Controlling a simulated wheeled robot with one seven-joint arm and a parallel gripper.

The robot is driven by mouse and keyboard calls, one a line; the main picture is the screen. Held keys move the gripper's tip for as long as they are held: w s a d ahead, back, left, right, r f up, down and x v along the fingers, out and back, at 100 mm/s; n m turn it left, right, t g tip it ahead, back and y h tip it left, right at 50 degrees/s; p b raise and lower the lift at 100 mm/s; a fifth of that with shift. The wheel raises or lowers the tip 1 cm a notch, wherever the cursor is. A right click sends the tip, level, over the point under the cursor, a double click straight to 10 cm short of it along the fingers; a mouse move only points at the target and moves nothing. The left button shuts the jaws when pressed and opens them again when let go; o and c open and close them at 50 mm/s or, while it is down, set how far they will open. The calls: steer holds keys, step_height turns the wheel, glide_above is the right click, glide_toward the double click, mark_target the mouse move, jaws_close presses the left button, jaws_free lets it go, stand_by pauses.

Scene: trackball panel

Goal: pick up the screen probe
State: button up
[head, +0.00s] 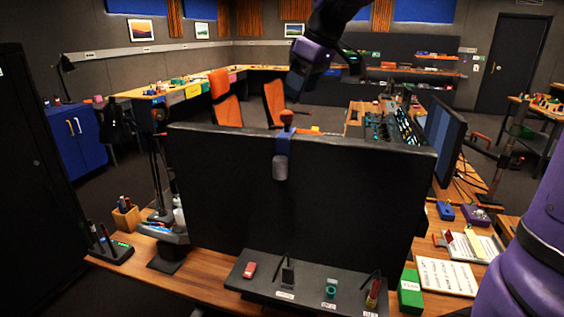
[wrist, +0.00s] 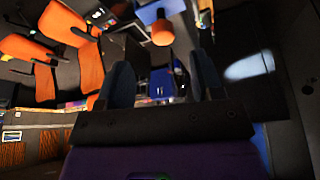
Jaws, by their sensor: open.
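What looks like the screen probe (head: 283,148) sits over the top edge of the back of a large black monitor (head: 225,190). It has a brownish-orange knob on top, a blue strap-like middle and a grey rounded lower end. My gripper (head: 293,92) is above the monitor, a little above the knob and apart from it. In the wrist view my gripper (wrist: 162,72) shows two dark blue fingers spread apart with nothing between them. An orange-brown knob with a blue part, apparently the probe (wrist: 162,32), shows beyond the fingertips there.
A black tray (head: 262,288) with small labelled items lies before the monitor. A green box (head: 410,291) and white cards (head: 447,275) are to its right. A pen holder (head: 126,217) stands left. A second monitor (head: 444,140) stands behind right. Air above the monitor is mostly free.

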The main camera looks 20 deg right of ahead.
mark_target(290, 111)
steer(key=shift+x, duration=4.35)
steer(key=shift+s, duration=0.15)
jaws_close()
